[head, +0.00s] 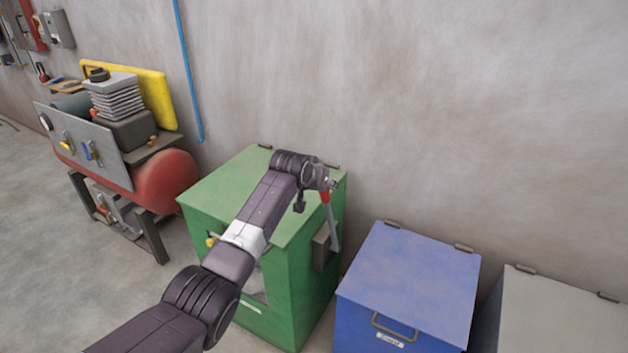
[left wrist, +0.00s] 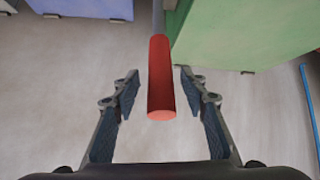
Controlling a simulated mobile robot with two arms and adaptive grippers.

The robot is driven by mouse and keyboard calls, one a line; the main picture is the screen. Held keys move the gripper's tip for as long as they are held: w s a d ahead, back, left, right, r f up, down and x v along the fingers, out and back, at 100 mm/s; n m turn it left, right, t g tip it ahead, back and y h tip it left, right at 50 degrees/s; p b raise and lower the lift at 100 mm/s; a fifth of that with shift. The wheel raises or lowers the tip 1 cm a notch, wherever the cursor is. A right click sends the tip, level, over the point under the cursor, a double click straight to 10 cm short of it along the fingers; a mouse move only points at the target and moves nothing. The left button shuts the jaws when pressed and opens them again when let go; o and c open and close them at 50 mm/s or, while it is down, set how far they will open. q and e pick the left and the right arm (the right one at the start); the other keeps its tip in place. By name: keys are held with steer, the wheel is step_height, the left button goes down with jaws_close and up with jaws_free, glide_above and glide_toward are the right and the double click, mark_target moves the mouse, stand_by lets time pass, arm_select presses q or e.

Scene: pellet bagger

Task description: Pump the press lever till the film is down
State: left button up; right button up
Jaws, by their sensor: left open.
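The press lever (head: 332,222) stands on the right side of the green bagger cabinet (head: 317,265), a grey bar with a red grip at its top. My left gripper (head: 328,184) is at the top of the lever. In the left wrist view the red grip (left wrist: 161,85) lies between the two open fingers of the gripper (left wrist: 160,92), with a gap on each side. The film cannot be made out; a pale patch shows in the cabinet's front opening, partly behind my arm. My right gripper is not in view.
A blue bin (head: 410,285) with a front handle stands right of the cabinet, and a grey bin (head: 560,315) beyond it. A red compressor (head: 168,180) stands to the left. The wall (head: 420,100) is close behind.

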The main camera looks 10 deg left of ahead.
arm_select(q)
steer(key=v, duration=1)
steer(key=shift+s, duration=0.15)
